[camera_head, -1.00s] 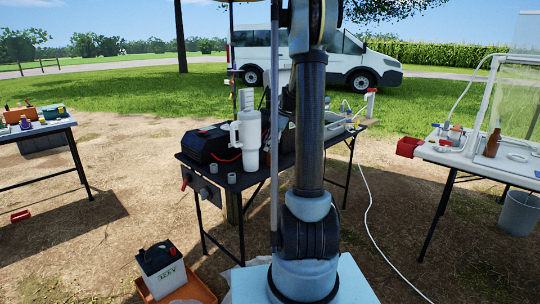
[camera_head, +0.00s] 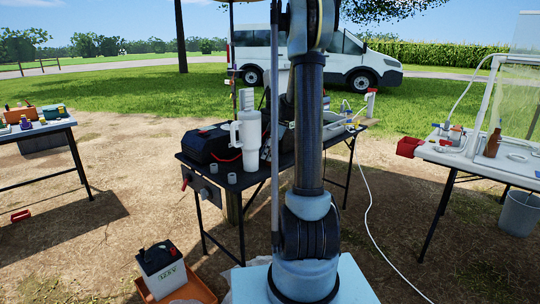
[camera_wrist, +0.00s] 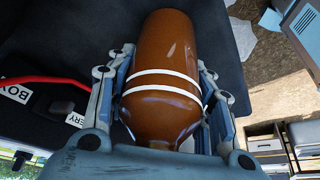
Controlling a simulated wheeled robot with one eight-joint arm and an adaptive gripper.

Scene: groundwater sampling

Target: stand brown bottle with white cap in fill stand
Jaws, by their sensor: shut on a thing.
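In the wrist view, a brown bottle (camera_wrist: 165,48) with two white bands lies between the fingers of my gripper (camera_wrist: 163,82). The fingers are closed on its sides. The bottle's rounded base points to the top of the picture and its shoulder narrows toward my palm; its neck and cap are hidden. In the head view, my arm hides the gripper and the held bottle. Another brown bottle (camera_head: 493,143) stands on the right table. I cannot tell for sure which thing is the fill stand.
The right table (camera_head: 445,158) holds a red bin (camera_head: 409,147) and tubing. A left table (camera_head: 38,130) stands apart. A battery in an orange tray (camera_head: 196,290) is on the ground.

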